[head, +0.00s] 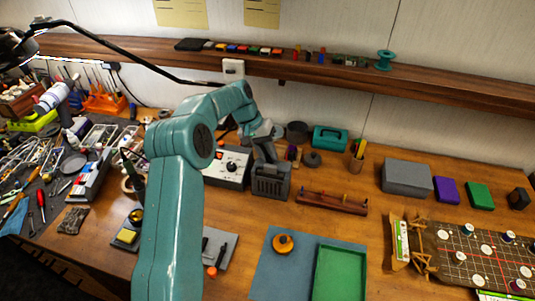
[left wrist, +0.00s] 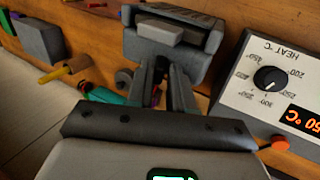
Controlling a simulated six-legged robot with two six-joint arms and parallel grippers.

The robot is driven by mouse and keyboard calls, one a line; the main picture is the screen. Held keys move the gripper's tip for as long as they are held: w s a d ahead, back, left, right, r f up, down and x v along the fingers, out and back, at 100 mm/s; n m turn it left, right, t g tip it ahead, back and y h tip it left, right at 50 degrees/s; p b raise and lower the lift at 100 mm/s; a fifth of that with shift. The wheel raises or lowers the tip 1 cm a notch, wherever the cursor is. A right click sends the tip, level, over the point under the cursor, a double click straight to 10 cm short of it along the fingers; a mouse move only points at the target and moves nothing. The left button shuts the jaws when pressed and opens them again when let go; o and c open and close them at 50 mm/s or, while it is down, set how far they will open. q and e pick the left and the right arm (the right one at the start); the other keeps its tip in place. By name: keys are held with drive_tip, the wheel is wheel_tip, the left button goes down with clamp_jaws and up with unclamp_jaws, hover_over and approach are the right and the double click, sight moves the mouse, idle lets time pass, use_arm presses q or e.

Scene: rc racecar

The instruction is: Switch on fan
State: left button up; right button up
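The dark grey slotted box that looks like the fan (head: 270,181) stands on the bench behind the middle. In the left wrist view the fan (left wrist: 205,38) is at the top, with a lighter grey block on its face. My left gripper (head: 264,150) is just above and behind the fan in the head view. Its two dark fingers (left wrist: 163,75) point at the fan in the left wrist view, with a narrow gap between them and nothing held. Whether the tips touch the fan I cannot tell. My right gripper is not in view.
A white heat station (head: 228,168) with a dial stands close left of the fan. A wooden rack (head: 331,203) lies to its right. A teal box (head: 330,138) and a pencil cup (head: 354,159) stand behind. A green tray (head: 340,275) lies in front.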

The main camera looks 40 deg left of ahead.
sight(279, 163)
use_arm(q)
drive_tip(key=shift+s+d+r, duration=0.1)
drive_tip(key=shift+d+r, duration=0.05)
clamp_jaws()
drive_tip(key=shift+d+r, duration=0.1)
drive_tip(key=shift+w+d+r+g+y+p, duration=0.1)
drive_tip(key=shift+w+d+g+y+p, duration=0.15)
drive_tip(key=shift+y, duration=0.25)
drive_tip(key=shift+w+d+r+g+y+p, duration=0.1)
drive_tip(key=shift+g+y+p, duration=0.2)
drive_tip(key=shift+y, duration=0.2)
drive_tip(key=g+y, duration=0.1)
drive_tip(key=d+y, duration=0.1)
drive_tip(key=y, duration=0.1)
drive_tip(key=shift+w+d+f+g, duration=0.1)
drive_tip(key=shift+w+g, duration=0.2)
drive_tip(key=shift+g, duration=0.05)
drive_tip(key=shift+w+d+f+g+y, duration=0.15)
drive_tip(key=shift+d+g+y, duration=0.25)
drive_tip(key=shift+y, duration=0.45)
drive_tip(key=shift+w+d+f+g+y, duration=0.1)
drive_tip(key=shift+w+d+g+y, duration=0.05)
drive_tip(key=shift+g+y, duration=0.6)
unclamp_jaws()
